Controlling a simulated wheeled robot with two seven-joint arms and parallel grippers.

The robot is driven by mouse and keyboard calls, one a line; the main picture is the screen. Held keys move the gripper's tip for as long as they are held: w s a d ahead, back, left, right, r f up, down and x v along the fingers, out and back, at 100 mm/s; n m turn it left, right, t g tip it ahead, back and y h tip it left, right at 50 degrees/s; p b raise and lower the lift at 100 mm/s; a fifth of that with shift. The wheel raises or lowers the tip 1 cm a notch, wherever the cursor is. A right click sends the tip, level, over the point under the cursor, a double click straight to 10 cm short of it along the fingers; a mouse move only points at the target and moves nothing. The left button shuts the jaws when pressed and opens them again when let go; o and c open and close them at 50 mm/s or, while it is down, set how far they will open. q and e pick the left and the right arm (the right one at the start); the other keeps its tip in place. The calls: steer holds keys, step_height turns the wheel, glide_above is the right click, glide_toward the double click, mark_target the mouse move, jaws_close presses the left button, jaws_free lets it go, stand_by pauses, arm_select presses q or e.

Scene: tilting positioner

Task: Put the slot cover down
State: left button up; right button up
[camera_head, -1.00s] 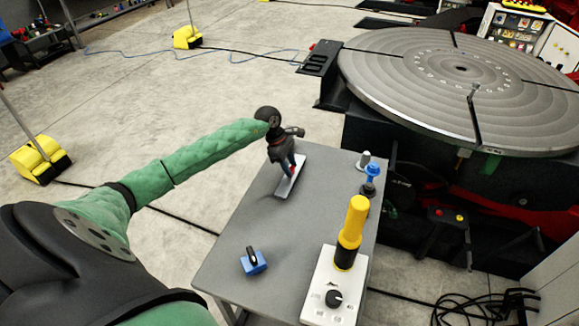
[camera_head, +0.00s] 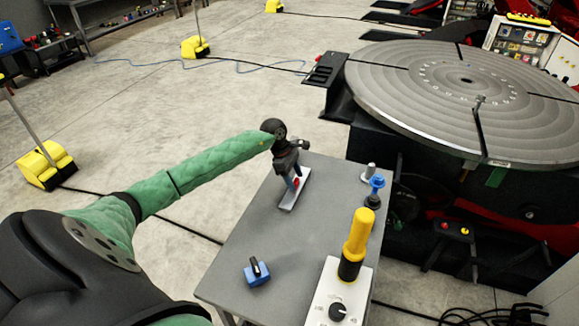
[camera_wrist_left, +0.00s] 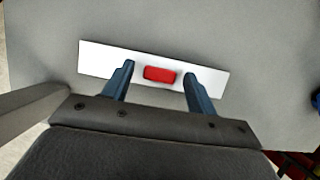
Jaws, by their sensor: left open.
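The slot cover (camera_head: 289,203) is a narrow white plate with a red block-shaped handle. It lies on the far part of the grey table (camera_head: 262,232). In the left wrist view the white plate (camera_wrist_left: 100,59) lies slanted, with its red handle (camera_wrist_left: 160,74) near its middle. My left gripper (camera_head: 295,184) is above the plate with its blue fingers pointing down. In the left wrist view its fingers (camera_wrist_left: 158,80) are apart, one on each side of the red handle, with gaps between. My right gripper is not in view.
A blue block with a black knob (camera_head: 257,271) is at the table's near left. A yellow-handled tool (camera_head: 357,245) stands on a white control box (camera_head: 325,297). A blue-topped piece (camera_head: 375,190) and grey peg (camera_head: 368,173) stand at the right edge. The slotted round positioner table (camera_head: 420,90) is behind.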

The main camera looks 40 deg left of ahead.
mark_target(295, 180)
arm_select(q)
steer(key=shift+a+r+b, duration=0.3)
steer(key=shift+a+r, duration=0.05)
steer(key=shift+r, duration=0.1)
steer(key=b+v, duration=0.1)
steer(key=v, duration=0.1)
steer(key=shift+a+r, duration=0.1)
steer(key=shift+r, duration=0.3)
steer(key=b+v, duration=0.3)
steer(key=v, duration=0.5)
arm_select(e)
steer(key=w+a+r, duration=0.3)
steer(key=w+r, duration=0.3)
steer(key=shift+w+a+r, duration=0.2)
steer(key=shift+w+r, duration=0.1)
